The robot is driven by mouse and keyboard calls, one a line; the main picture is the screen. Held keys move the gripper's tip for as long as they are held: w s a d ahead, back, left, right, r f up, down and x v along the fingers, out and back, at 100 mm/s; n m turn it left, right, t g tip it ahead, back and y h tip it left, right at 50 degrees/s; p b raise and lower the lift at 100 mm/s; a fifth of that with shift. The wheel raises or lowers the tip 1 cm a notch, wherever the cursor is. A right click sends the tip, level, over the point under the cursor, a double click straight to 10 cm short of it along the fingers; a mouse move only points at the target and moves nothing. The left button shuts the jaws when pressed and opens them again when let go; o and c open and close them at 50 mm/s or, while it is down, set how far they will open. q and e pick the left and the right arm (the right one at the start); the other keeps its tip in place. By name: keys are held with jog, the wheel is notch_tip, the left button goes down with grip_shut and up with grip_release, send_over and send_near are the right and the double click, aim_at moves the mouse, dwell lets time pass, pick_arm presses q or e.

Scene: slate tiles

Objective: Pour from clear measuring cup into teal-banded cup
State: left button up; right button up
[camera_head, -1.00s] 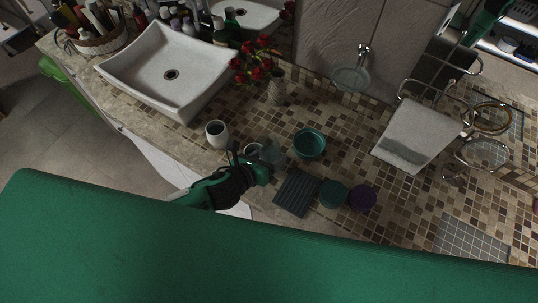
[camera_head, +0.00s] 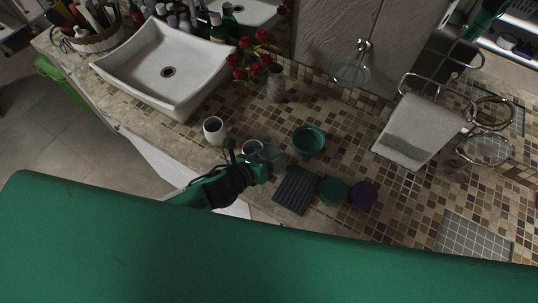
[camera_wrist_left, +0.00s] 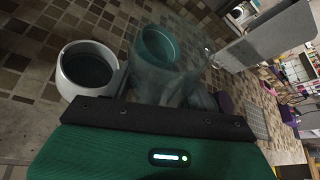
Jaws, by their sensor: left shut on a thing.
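My left gripper (camera_head: 262,166) is shut on the clear measuring cup (camera_head: 273,152), low over the counter's front part. In the left wrist view the clear cup (camera_wrist_left: 166,72) stands out past the fingers, and a teal shape shows through it. Its tilt and contents are hard to tell. A small white cup (camera_head: 252,147) is close on its left; a white cup also shows in the left wrist view (camera_wrist_left: 88,70), with a dark inside. Another white cup (camera_head: 214,131) stands farther left. I cannot make out a teal band on either.
A teal bowl (camera_head: 309,141) stands right of the clear cup. A dark ribbed mat (camera_head: 296,190), a teal round thing (camera_head: 333,191) and a purple one (camera_head: 363,195) lie nearer the front. A flower vase (camera_head: 276,86) and the sink (camera_head: 168,72) are behind.

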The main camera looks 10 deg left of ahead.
pick_arm(q)
jog(key=shift+s+d+f+n+h+b, duration=0.1)
jog(key=shift+d+f+n+h+b, duration=0.15)
jog(key=shift+f+n+b, duration=0.4)
jog(key=shift+n+g+h+b, duration=0.35)
jog(key=shift+h+b, duration=0.2)
jog(key=shift+b, duration=0.4)
jog(key=shift+s+d+r+n+g+h+b, duration=0.15)
jog(key=shift+n+g+h+b, duration=0.2)
jog(key=shift+n+b, duration=0.45)
dwell(0.4)
jog(key=shift+r+n+h+b, duration=0.25)
jog(key=shift+n+h+b, duration=0.35)
jog(key=shift+b, duration=0.25)
